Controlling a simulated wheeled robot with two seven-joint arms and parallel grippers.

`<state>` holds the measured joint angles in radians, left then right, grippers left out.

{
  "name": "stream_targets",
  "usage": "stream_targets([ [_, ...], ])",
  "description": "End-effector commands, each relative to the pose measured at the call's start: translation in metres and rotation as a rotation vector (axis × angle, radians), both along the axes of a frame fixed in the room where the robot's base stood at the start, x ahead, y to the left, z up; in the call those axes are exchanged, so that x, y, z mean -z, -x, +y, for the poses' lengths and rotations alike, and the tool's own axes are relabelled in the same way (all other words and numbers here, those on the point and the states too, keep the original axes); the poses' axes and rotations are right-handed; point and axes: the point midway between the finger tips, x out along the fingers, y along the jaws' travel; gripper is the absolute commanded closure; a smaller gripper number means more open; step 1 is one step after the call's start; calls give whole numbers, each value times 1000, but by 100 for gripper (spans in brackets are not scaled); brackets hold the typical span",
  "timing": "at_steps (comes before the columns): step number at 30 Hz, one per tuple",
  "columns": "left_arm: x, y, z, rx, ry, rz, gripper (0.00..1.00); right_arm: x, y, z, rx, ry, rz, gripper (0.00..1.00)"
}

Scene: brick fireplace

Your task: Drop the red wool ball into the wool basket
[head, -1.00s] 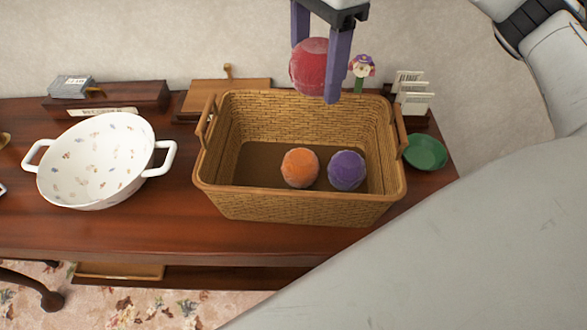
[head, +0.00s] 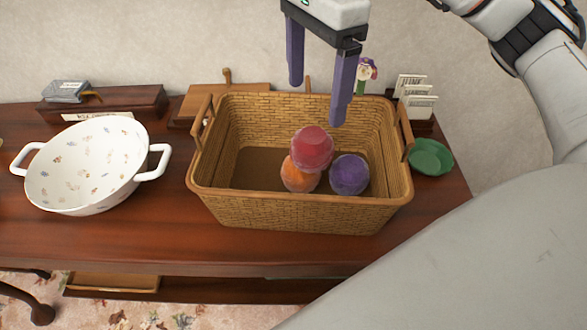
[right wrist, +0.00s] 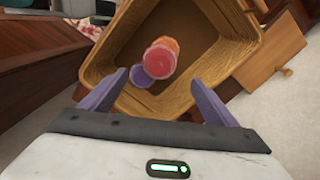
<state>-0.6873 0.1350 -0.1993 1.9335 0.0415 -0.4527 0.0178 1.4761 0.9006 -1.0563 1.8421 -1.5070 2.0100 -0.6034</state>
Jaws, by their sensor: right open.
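The red wool ball (head: 312,147) is inside the wicker wool basket (head: 290,212), in front of or on top of the orange ball (head: 299,178); I cannot tell whether it rests there or is still falling. A purple ball (head: 349,175) lies to the right of the orange one. My right gripper (head: 318,100) is open and empty above the back of the basket, apart from the red ball. The right wrist view shows the red ball (right wrist: 160,62) beyond the spread fingers (right wrist: 160,95), partly covering the orange and purple balls. My left gripper is not in view.
The basket stands on a dark wooden table (head: 130,237). A white colander (head: 85,170) with two handles stands to its left. A green bowl (head: 431,157) and a card rack (head: 413,100) are to its right. A wooden board (head: 225,98) lies behind it.

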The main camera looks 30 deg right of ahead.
Motion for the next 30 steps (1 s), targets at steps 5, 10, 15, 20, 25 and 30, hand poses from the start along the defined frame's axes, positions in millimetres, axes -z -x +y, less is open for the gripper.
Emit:
stream_targets([
  [5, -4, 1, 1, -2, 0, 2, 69, -12, 0, 0, 0, -1, -2, 18],
  [10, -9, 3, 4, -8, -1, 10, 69, -44, -1, 0, 1, 0, -6, 18],
  [15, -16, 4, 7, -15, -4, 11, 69, -77, -1, 0, 1, 1, -5, 18],
  [20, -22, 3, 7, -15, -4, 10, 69, -96, 0, 0, 1, 0, -2, 18],
  [25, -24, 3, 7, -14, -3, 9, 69, -103, 0, 0, 1, 0, 0, 18],
  [30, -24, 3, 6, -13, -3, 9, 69, -103, 0, 0, 0, 0, 0, 18],
])
